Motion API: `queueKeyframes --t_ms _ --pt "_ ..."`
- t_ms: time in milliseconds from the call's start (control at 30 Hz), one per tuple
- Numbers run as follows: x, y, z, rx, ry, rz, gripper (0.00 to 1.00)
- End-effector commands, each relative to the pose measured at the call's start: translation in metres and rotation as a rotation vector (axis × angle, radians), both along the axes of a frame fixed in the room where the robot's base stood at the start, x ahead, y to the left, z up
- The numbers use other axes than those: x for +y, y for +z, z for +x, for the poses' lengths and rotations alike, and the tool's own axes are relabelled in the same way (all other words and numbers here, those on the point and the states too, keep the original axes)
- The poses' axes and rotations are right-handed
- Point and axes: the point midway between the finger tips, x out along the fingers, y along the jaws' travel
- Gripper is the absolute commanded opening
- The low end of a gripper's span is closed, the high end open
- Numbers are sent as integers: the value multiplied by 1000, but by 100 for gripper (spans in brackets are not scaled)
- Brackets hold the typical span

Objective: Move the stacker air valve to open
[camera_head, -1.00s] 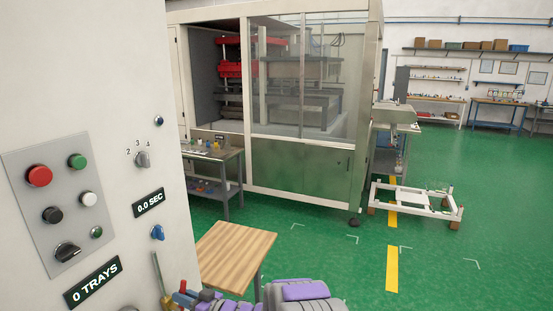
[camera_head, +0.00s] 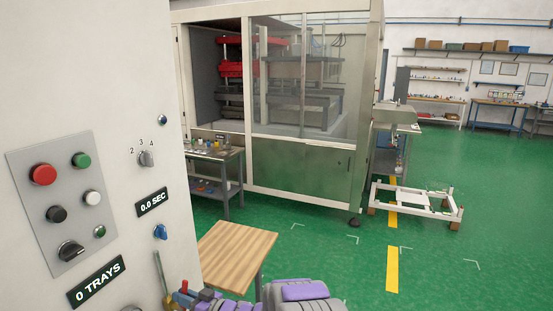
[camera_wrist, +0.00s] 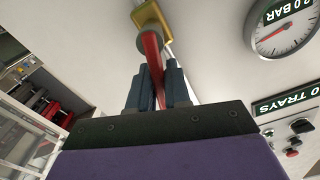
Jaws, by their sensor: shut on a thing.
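The stacker air valve shows in the wrist view as a brass body (camera_wrist: 152,20) with a red lever handle (camera_wrist: 151,46) coming from it towards me. My gripper (camera_wrist: 159,82) has its two dark blue fingers closed on the red handle, one on each side. In the head view my gripper (camera_head: 190,297) is low at the bottom edge, beside the white cabinet. A small bit of the red handle (camera_head: 184,286) shows there; the valve body is mostly out of sight.
The white cabinet (camera_head: 110,60) carries a button panel (camera_head: 68,200) and a "0 TRAYS" display (camera_head: 96,281). A pressure gauge (camera_wrist: 283,27) is near the valve. A wooden-topped table (camera_head: 238,255) stands close on the right.

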Motion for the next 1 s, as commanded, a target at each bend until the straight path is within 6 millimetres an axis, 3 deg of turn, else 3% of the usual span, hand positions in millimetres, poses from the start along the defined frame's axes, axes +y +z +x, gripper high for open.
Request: queueKeyframes --t_ms 233,767,967,1000 --pt "0 -3 -1 -14 -1 -11 0" --pt "4 -3 -10 -252 -1 -108 0" --pt "4 0 -10 -249 -2 -108 0" --pt "4 0 -10 -249 -1 -108 20"
